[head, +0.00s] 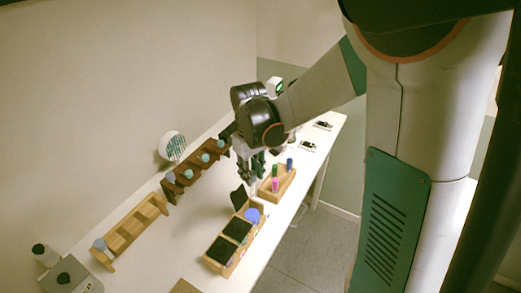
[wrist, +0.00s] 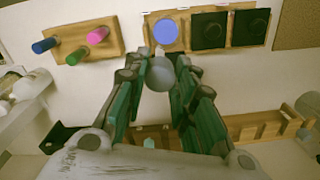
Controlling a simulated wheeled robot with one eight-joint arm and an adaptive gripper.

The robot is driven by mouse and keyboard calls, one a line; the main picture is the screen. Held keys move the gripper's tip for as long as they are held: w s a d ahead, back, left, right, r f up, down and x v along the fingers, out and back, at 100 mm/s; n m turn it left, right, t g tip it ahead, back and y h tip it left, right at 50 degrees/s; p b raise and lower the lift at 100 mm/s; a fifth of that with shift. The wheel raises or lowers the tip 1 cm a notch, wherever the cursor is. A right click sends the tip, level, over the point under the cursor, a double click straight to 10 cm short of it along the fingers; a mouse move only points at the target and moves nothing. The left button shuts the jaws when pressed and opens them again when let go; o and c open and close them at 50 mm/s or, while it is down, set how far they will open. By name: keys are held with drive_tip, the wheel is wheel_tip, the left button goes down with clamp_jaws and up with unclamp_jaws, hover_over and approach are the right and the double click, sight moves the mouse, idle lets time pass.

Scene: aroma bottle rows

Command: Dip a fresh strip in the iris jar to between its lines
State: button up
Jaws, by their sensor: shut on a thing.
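My gripper (wrist: 160,62) is shut on a pale grey, round-ended piece (wrist: 160,74). I cannot tell whether a strip hangs from it. In the head view my gripper (head: 252,172) is above the near wooden box, beside its far end. The box has a compartment with a round blue jar top (wrist: 166,31), also in the head view (head: 252,215). Next to it are two dark square lids (wrist: 209,31) (wrist: 250,27). A black flap (head: 239,198) stands upright by the blue jar. No jar label is legible, and no strip lines are visible.
A wooden block (head: 279,184) with blue, green and pink pegs stands beyond the box. A dark rack (head: 187,176) of pale-capped bottles and a lighter rack (head: 137,222) with one bottle run along the wall. A grey device (head: 71,276) is front left. The table between racks and box is clear.

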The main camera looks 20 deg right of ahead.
sight(251, 193)
drive_tip(key=shift+s+a+f, duration=0.35)
drive_tip(key=shift+s+a, duration=0.05)
drive_tip(key=shift+s, duration=0.25)
drive_tip(key=shift+f+b, duration=1.5)
drive_tip(key=shift+f, duration=0.8)
drive_tip(key=shift+f+b, duration=1.45)
drive_tip(key=shift+f, duration=0.15)
drive_tip(key=shift+r, duration=0.1)
idle(0.8)
